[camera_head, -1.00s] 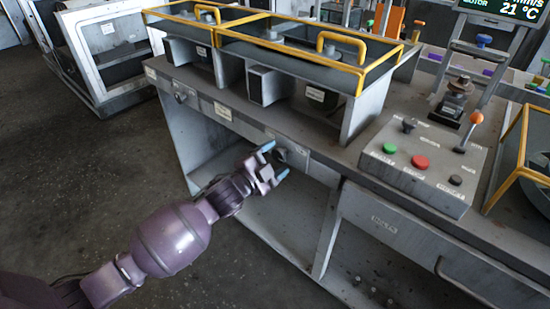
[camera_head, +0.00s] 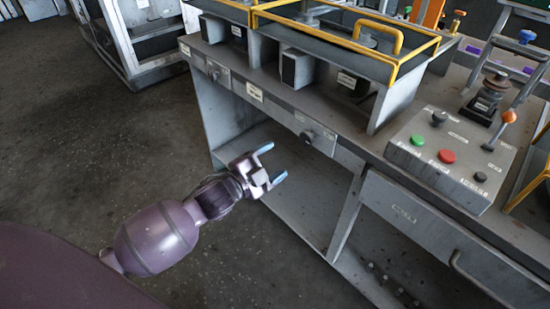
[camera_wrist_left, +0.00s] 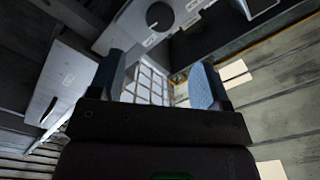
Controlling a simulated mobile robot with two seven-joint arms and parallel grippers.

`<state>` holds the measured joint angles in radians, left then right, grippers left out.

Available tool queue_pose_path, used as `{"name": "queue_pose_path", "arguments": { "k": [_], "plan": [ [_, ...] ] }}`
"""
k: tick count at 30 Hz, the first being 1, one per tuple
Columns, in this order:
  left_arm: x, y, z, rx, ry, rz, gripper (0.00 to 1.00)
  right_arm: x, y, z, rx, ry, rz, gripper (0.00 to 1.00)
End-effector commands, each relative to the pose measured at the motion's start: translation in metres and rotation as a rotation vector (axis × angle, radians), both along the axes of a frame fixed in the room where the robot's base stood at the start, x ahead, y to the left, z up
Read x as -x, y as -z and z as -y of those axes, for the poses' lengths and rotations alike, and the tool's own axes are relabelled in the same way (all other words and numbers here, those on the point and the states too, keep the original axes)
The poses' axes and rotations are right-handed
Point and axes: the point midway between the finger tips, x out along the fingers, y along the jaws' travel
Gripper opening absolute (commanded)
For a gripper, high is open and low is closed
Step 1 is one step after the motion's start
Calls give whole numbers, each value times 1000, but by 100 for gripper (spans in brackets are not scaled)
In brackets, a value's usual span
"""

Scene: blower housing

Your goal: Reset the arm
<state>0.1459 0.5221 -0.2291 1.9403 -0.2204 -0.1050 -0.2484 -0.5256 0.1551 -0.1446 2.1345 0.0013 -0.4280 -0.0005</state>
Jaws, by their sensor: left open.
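My left gripper (camera_head: 275,164) is open and empty in the head view. It hangs in front of the grey workbench (camera_head: 345,157), below and to the left of a round dark knob (camera_head: 306,136) on the bench's front panel. The fingers are apart from the bench front. In the left wrist view the two blue-grey fingers (camera_wrist_left: 160,78) are spread with nothing between them, and a round knob (camera_wrist_left: 159,16) shows beyond them at the top. My right gripper is not in view.
Yellow-framed housings (camera_head: 400,71) stand at the back. A drawer handle (camera_head: 485,283) juts out at lower right. Open floor (camera_head: 70,150) lies to the left.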

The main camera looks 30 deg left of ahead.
Motion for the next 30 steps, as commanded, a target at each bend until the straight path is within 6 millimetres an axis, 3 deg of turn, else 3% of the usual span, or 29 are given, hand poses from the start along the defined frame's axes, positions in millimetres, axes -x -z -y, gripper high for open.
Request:
{"name": "queue_pose_path", "arguments": {
  "k": [14, 19, 26, 30],
  "plan": [
    [0, 1, 0, 11, -3, -7, 71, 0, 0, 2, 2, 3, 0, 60],
    [-2, 4, -4, 123, -50, -100, 71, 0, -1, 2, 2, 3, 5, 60],
    [42, 26, -10, 343, -169, -285, 71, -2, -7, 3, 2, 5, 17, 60],
    [79, 44, -15, 449, -246, -388, 71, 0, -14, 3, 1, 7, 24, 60]
  ]
}}
